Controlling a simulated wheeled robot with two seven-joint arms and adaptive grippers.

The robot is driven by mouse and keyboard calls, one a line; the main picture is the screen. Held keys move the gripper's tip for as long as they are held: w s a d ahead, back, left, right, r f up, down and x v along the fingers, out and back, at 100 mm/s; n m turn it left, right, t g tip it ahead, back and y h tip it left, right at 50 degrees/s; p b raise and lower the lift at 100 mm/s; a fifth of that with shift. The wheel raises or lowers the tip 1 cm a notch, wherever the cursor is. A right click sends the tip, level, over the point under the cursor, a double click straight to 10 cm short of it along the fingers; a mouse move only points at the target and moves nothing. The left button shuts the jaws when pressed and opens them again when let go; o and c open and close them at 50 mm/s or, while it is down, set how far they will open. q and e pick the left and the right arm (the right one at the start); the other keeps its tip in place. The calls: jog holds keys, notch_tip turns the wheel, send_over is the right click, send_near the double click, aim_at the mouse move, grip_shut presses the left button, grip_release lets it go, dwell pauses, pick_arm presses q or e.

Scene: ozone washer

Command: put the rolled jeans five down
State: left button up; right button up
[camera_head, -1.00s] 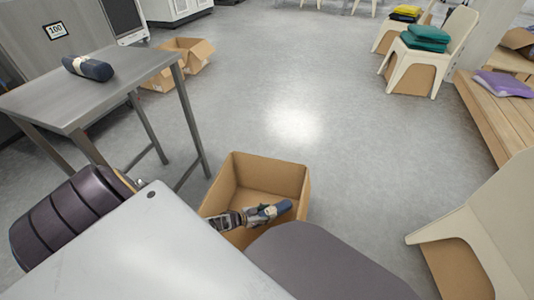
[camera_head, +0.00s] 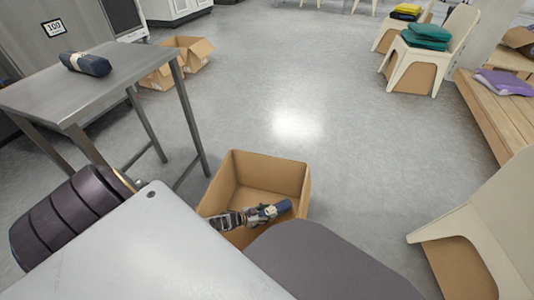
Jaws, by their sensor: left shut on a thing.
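A dark blue rolled pair of jeans (camera_head: 278,208) is in my left gripper (camera_head: 262,213), which is shut on it. The gripper and roll are over or inside an open cardboard box (camera_head: 240,172) on the floor; I cannot tell how far the roll is above the box bottom. Another dark blue roll with a pale band (camera_head: 86,64) lies on the grey metal table (camera_head: 40,100) at the left. My right gripper is not in view.
More open cardboard boxes (camera_head: 190,50) stand on the floor behind the table. White chairs (camera_head: 480,225) and a wooden bench (camera_head: 490,110) with a purple folded cloth (camera_head: 503,83) line the right side. The middle floor is clear.

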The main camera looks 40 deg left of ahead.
pick_arm(q)
jog(key=shift+f, duration=0.25)
jog(key=o, duration=1.4)
jog(key=shift+r, duration=0.3)
